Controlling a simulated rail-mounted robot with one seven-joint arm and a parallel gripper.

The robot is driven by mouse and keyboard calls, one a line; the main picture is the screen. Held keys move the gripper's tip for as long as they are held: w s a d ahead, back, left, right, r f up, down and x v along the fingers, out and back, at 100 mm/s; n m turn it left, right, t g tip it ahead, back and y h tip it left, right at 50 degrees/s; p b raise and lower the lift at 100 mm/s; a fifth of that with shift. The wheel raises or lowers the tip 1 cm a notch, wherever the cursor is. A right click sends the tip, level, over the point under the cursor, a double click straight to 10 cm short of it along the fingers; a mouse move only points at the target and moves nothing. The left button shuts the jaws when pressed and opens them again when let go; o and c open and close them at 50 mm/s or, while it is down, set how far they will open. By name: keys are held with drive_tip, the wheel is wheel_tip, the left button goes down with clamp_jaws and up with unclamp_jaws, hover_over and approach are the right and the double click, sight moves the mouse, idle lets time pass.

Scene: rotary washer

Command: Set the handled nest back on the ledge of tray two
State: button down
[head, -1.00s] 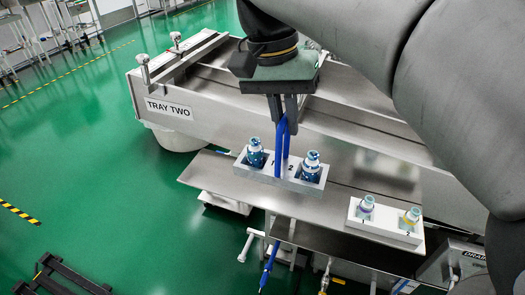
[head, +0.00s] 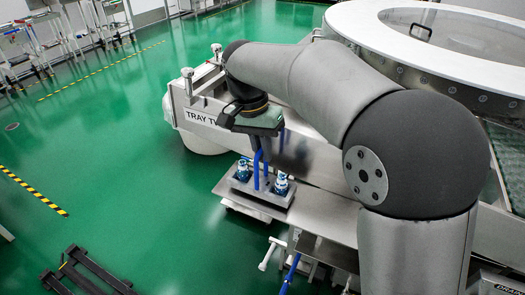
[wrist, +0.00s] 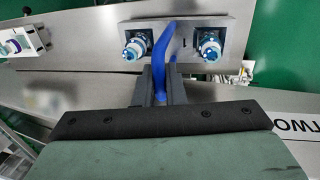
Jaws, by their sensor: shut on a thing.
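My gripper (head: 262,152) is shut on the blue handle (head: 261,176) of a grey two-socket nest (head: 244,189). Blue-capped bottles sit in its sockets, one left (head: 243,170) and one right (head: 281,184). The nest looks level, over the left part of the steel ledge (head: 318,213) in front of tray two (head: 207,119). I cannot tell whether it touches the ledge. The wrist view shows my fingers (wrist: 160,86) around the handle (wrist: 163,46) and the nest (wrist: 176,42) beyond them.
A second, pale nest (wrist: 14,46) with a bottle lies at the left of the wrist view; my arm hides it in the head view. Pipes and valves (head: 290,272) hang below the ledge.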

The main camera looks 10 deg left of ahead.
drive_tip(key=shift+f, duration=0.5)
drive_tip(key=shift+f, duration=0.2)
drive_tip(key=c, duration=1.5)
unclamp_jaws()
wheel_tip(320, 180, up, 12)
drive_tip(key=a, duration=0.2)
drive_tip(key=shift+w+a, duration=0.15)
drive_tip(key=shift+w, duration=0.05)
drive_tip(key=shift+r, duration=0.1)
